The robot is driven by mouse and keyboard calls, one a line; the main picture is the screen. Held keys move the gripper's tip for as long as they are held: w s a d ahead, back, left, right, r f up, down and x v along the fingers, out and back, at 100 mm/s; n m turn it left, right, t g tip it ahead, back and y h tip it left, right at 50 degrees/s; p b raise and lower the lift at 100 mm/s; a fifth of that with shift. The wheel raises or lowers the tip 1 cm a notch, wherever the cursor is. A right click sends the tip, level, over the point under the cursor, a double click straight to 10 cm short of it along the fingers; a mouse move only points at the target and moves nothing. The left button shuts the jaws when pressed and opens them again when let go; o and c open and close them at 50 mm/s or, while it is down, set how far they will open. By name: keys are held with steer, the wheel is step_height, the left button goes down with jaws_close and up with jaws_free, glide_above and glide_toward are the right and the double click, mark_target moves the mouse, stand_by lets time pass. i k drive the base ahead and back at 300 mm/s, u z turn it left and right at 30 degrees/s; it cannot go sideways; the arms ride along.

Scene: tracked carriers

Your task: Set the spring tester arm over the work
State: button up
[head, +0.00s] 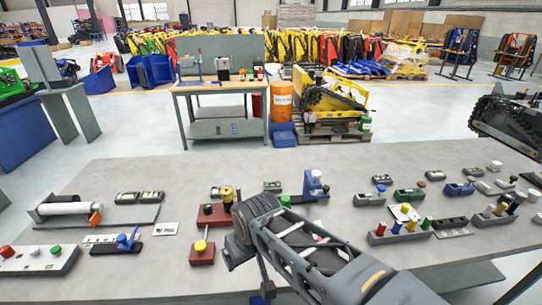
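My arm reaches in from the lower right, and its dark end (248,226) is over the middle of the grey table. The fingers cannot be made out, so open or shut does not show. Just behind it stands a red-based fixture (213,214) with a brass-coloured cylinder (227,195). A second red block with a yellow knob (201,247) is to its left. A blue upright device (314,185) stands behind my arm, to the right. I cannot tell which of these is the spring tester, and its arm and the work are not clear.
The grey table (120,178) carries a roller fixture (65,209), a blue-lever fixture (125,242) and a button panel (38,260) on the left. Several blocks with coloured knobs, including a green one (409,194), crowd the right. Bare tabletop shows along the back left.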

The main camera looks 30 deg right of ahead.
mark_target(309, 184)
steer(key=u, duration=0.6)
steer(key=k, duration=1.1)
steer(key=z, duration=1.1)
steer(key=i, duration=1)
